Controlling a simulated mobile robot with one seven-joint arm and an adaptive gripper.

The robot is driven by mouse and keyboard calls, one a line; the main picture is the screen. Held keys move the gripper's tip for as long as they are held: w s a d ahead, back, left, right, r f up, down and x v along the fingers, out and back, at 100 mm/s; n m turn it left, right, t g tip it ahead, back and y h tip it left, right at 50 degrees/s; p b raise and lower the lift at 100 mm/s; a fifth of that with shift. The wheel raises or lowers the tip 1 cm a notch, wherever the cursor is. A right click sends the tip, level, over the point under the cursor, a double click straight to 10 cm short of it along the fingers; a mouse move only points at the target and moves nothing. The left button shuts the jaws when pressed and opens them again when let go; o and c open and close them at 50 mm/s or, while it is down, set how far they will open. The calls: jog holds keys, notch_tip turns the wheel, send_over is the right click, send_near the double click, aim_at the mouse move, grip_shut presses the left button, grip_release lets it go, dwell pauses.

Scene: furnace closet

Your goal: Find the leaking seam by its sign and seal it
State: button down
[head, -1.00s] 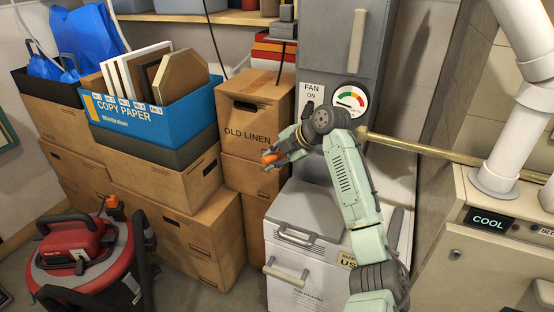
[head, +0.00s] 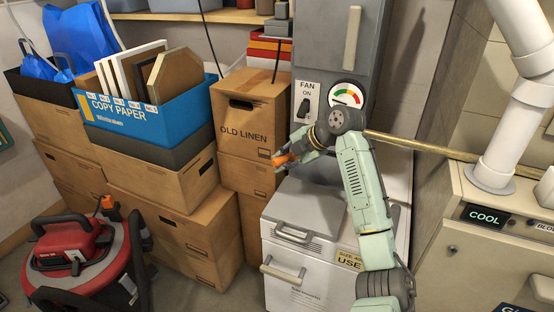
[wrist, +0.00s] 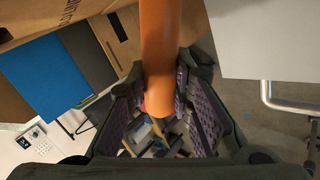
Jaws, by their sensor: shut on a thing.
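My gripper (head: 294,151) is shut on an orange cylindrical thing (wrist: 160,45), held in front of the OLD LINEN box. In the wrist view the thing stands between the two padded fingers and runs up out of the picture. In the head view only a small orange part (head: 284,159) shows at the fingertips. A grey metal cabinet (head: 333,55) has a FAN switch (head: 306,102) set to ON and a round coloured gauge (head: 346,95). A brass-coloured pipe (head: 430,145) runs right from it, partly behind my arm. I see no clear sign of a leak on any seam.
A white chest (head: 300,243) with a grey lid stands below my gripper. Cardboard boxes, including OLD LINEN (head: 247,125), and a blue COPY PAPER bin (head: 150,122) fill the left. A beige unit (head: 470,250) reads COOL, with white ducts (head: 505,130) above.

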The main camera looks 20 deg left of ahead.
jog(key=shift+d, duration=2.05)
jog(key=shift+a, duration=0.2)
jog(key=shift+a, duration=2.1)
jog(key=shift+d, duration=0.2)
jog(key=shift+d, duration=2.1)
jog(key=shift+a, duration=2.3)
jog(key=shift+d, duration=0.15)
